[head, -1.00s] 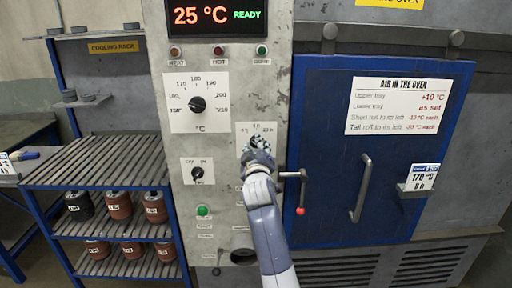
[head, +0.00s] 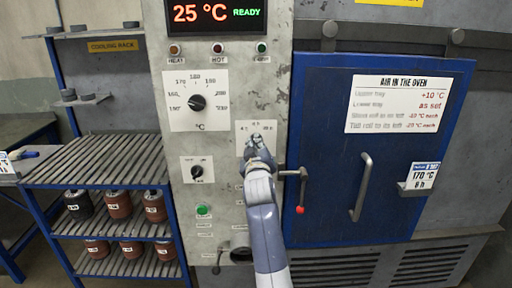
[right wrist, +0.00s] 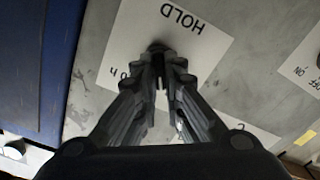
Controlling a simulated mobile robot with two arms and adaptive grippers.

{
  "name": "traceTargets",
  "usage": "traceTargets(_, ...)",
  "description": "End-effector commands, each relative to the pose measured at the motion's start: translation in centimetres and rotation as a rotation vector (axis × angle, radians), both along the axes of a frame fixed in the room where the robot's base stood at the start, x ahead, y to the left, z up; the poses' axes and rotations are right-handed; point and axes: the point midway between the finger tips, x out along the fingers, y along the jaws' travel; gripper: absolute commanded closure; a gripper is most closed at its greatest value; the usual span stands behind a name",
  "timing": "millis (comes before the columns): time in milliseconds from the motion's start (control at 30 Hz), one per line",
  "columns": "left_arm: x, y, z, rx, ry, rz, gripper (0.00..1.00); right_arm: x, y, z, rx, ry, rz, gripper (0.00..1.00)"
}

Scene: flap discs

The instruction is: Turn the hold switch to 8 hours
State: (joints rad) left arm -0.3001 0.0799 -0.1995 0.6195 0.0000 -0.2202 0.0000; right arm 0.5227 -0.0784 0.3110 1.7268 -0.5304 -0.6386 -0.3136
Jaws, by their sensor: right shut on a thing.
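The hold switch (right wrist: 157,50) is a small dark knob on a white plate marked HOLD (right wrist: 185,22), which appears upside down in the right wrist view. In the head view the plate (head: 243,131) is on the grey control panel, left of the blue oven door, and my gripper covers the knob. My right gripper (head: 256,142) reaches up to it from below. In the right wrist view its fingers (right wrist: 165,68) are closed together on the knob. Which mark the switch points to is hidden. My left gripper is not in view.
Above is a temperature dial (head: 197,102); a smaller knob (head: 197,172) and a green button (head: 202,210) sit left of my arm. A card (head: 419,177) on the door reads 170 °C, 8 h.

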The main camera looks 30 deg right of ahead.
Motion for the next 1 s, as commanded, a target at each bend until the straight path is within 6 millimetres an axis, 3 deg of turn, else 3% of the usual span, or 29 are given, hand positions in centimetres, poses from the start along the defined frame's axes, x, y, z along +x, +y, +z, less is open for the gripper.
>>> traceTargets(500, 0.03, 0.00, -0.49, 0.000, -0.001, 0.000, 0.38, -0.05, -0.06, 0.05, 0.340, -0.207, 0.000, 1.00)
traceTargets(1000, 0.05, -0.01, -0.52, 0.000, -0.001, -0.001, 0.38, -0.08, -0.13, 0.07, 0.447, -0.274, 0.000, 1.00)
